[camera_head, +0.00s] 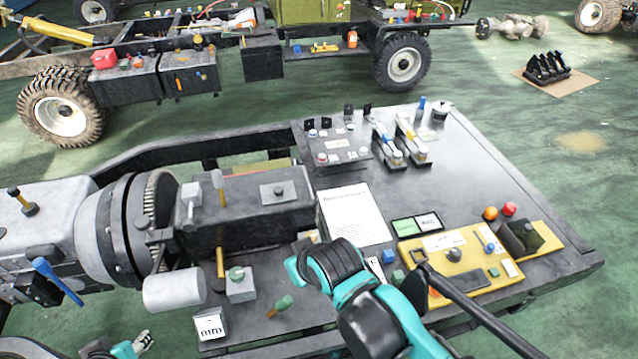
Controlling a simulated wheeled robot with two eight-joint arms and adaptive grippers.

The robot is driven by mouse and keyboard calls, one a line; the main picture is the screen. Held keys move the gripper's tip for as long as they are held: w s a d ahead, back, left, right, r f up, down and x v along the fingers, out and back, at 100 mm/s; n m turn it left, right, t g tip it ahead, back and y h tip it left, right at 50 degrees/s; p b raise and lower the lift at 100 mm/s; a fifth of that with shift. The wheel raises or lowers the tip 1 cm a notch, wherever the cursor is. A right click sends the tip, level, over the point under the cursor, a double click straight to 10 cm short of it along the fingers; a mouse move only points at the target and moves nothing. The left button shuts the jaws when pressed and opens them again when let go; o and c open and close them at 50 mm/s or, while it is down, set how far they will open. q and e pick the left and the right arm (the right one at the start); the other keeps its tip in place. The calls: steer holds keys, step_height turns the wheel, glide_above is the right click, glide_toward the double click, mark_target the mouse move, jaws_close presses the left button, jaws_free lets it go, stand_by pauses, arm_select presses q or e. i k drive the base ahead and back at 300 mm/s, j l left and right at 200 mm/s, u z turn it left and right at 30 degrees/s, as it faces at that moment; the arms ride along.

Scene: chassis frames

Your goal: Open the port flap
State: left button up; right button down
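I cannot make out for certain which part is the port flap. A dark olive box (522,236) with a raised, angled top stands at the right end of a yellow panel (478,298) on the dark chassis deck. It may be the port, but I cannot tell whether a flap on it is open. My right arm comes in from the bottom, its black and teal links left of the yellow panel. Its gripper fingers are hidden. At the bottom left edge, a small part of my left arm shows near what looks like its gripper (145,342), too small to read.
The yellow panel carries a dark knob (454,255) and a black bar. Red and orange balls (509,209) stand behind it. A grey cylindrical housing (110,222) stands left.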

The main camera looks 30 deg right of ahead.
mark_target(272, 193)
steer(key=z, duration=0.75)
